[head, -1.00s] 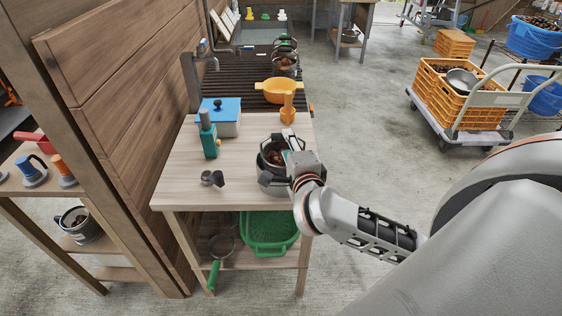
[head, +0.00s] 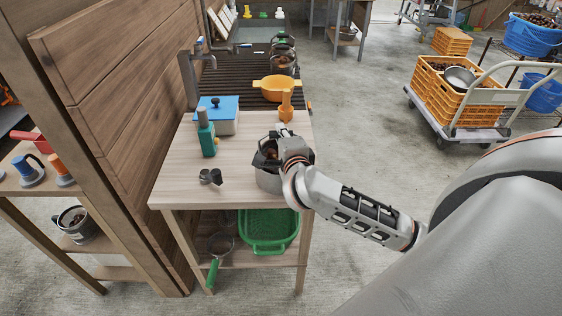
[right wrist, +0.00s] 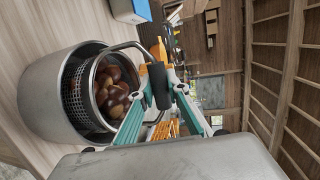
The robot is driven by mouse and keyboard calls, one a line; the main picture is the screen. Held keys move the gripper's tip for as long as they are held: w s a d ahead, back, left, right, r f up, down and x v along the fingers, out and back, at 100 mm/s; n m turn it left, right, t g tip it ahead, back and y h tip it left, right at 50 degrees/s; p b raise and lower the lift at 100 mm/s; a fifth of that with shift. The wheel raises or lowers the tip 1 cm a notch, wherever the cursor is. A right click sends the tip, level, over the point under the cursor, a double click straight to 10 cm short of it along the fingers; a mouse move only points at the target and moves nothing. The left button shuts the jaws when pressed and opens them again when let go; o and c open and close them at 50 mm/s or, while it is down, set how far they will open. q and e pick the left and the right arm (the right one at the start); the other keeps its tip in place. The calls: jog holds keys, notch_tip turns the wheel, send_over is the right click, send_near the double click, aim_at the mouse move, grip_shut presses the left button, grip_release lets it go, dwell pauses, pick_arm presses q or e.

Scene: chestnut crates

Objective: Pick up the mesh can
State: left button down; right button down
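The mesh can (right wrist: 75,92) is a perforated metal can full of brown chestnuts (right wrist: 113,92), inside a wider grey metal pot (right wrist: 42,112) in the right wrist view. Its wire handle stands up and carries a black grip (right wrist: 159,86). My right gripper (right wrist: 163,82) has its teal fingers converged on both sides of that grip and looks shut on it. In the head view the pot (head: 268,181) stands at the worktable's front right corner, and my right gripper (head: 279,139) is over it, hiding much of the can. My left gripper is not in view.
On the wooden worktable (head: 180,168) are a green bottle (head: 207,138), a blue-lidded box (head: 222,117), a small dark object (head: 210,177) and an orange scoop (head: 286,106). A yellow colander (head: 277,88) stands behind.

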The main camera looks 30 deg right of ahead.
jog(key=shift+r, duration=0.1)
jog(key=shift+r, duration=0.1)
